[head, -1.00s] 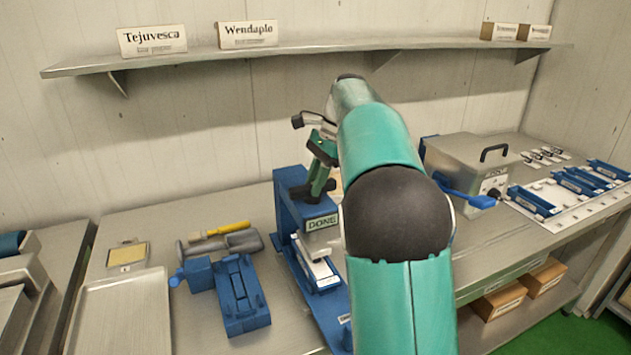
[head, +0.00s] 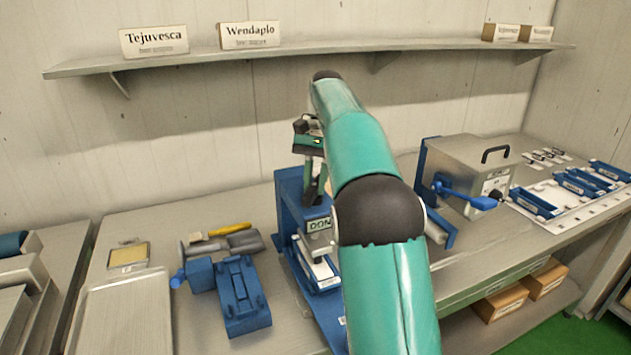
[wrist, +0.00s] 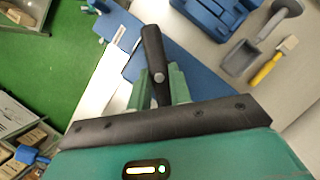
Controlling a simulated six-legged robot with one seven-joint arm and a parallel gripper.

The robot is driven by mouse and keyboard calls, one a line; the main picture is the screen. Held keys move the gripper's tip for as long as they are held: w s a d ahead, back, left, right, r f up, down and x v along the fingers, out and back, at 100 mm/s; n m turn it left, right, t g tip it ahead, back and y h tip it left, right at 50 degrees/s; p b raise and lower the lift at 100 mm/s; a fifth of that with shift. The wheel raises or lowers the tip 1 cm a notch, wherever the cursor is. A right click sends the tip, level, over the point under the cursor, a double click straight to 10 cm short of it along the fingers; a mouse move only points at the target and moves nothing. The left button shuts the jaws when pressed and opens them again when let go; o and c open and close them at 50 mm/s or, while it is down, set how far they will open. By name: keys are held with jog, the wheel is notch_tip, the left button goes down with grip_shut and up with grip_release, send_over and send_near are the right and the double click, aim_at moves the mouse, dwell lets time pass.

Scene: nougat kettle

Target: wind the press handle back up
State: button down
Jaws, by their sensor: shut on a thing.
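The blue press (head: 290,212) stands on the bench left of my arm, with a partly covered "DONE" label on its front. A white piece (head: 318,266) lies in the blue channel at its foot. My gripper (head: 313,192) is above the press top. In the wrist view my gripper (wrist: 160,88) is shut on the black press handle (wrist: 153,48), which stands between the two green fingers. The handle's lower end is hidden by the fingers. In the head view my arm covers the press's right side.
Left of the press are a blue fixture (head: 240,295), a yellow-handled brush (head: 222,231), a grey scoop (head: 244,243) and a metal tray (head: 125,310). A metal box with a blue lever (head: 468,190) stands at right. A shelf (head: 190,58) runs above.

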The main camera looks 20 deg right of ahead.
jog(key=shift+n, duration=0.3)
jog(key=c, duration=1.3)
grip_release()
